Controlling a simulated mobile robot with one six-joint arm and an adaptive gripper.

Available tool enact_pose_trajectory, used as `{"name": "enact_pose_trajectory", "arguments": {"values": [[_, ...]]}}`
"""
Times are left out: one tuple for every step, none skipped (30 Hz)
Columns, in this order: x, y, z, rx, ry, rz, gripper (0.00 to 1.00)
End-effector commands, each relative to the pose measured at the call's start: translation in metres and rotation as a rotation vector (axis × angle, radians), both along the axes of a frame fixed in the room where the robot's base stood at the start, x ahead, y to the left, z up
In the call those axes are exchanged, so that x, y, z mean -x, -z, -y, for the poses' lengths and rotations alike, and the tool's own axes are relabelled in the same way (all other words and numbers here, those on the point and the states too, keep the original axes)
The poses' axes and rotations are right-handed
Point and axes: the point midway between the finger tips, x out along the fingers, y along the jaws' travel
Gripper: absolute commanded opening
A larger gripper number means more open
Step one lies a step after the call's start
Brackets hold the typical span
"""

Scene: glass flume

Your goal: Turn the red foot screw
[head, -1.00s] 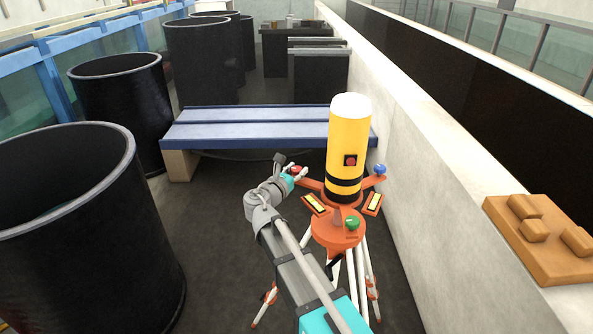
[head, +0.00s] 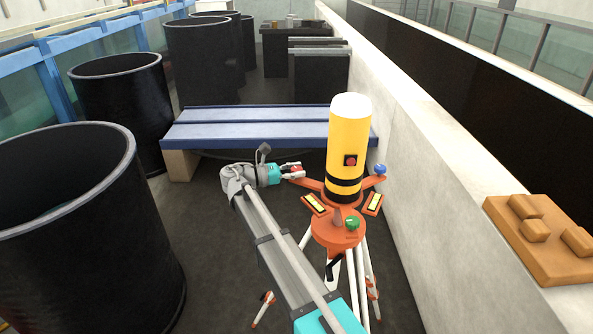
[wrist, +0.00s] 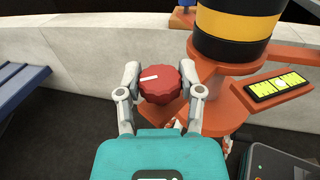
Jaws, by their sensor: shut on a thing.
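The red foot screw (wrist: 160,84) is a ridged knob with a white mark on its top, on the left arm of the orange base (wrist: 225,105). In the wrist view the mark points left. My gripper (wrist: 160,88) has one finger on each side of the knob and is shut on it. In the head view my gripper (head: 291,171) reaches the red screw (head: 296,173) from the left. The yellow cylinder (head: 349,140) with black bands stands upright on the base. A blue screw (head: 379,170) and a green screw (head: 352,223) sit on the other arms.
Yellow level vials (head: 314,203) lie on the base, above the white-legged tripod (head: 362,280). A blue bench (head: 250,130) stands behind my arm. A pale wall (head: 440,190) runs close on the right. Black tubs (head: 80,220) stand at left.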

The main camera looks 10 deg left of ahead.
Motion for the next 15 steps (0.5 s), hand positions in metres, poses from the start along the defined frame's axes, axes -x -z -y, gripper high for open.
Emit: {"name": "enact_pose_trajectory", "arguments": {"values": [[-0.0034, -0.0003, -0.0027, 0.001, 0.029, 0.000, 0.01], [-0.0031, -0.0003, -0.0026, 0.001, 0.046, 0.001, 0.01], [-0.0028, -0.0003, -0.0023, 0.001, 0.066, 0.001, 0.01], [-0.0026, -0.0003, -0.0022, 0.001, 0.080, 0.001, 0.01], [-0.0024, -0.0003, -0.0021, 0.001, 0.092, 0.001, 0.01], [-0.0020, -0.0003, -0.0018, 0.001, 0.107, 0.001, 0.01], [-0.0019, -0.0003, -0.0018, 0.001, 0.115, 0.001, 0.01], [-0.0017, -0.0003, -0.0017, 0.001, 0.123, 0.001, 0.01], [-0.0013, -0.0003, -0.0015, 0.001, 0.132, 0.001, 0.01], [-0.0011, -0.0003, -0.0014, 0.001, 0.138, 0.001, 0.01], [-0.0009, -0.0003, -0.0012, 0.001, 0.142, 0.001, 0.01], [-0.0009, -0.0003, -0.0011, 0.001, 0.146, 0.001, 0.01], [-0.0007, -0.0003, -0.0011, 0.001, 0.148, 0.001, 0.01], [-0.0006, -0.0003, -0.0010, 0.001, 0.149, 0.001, 0.01], [-0.0005, -0.0003, -0.0010, 0.001, 0.150, 0.001, 0.01]]}}
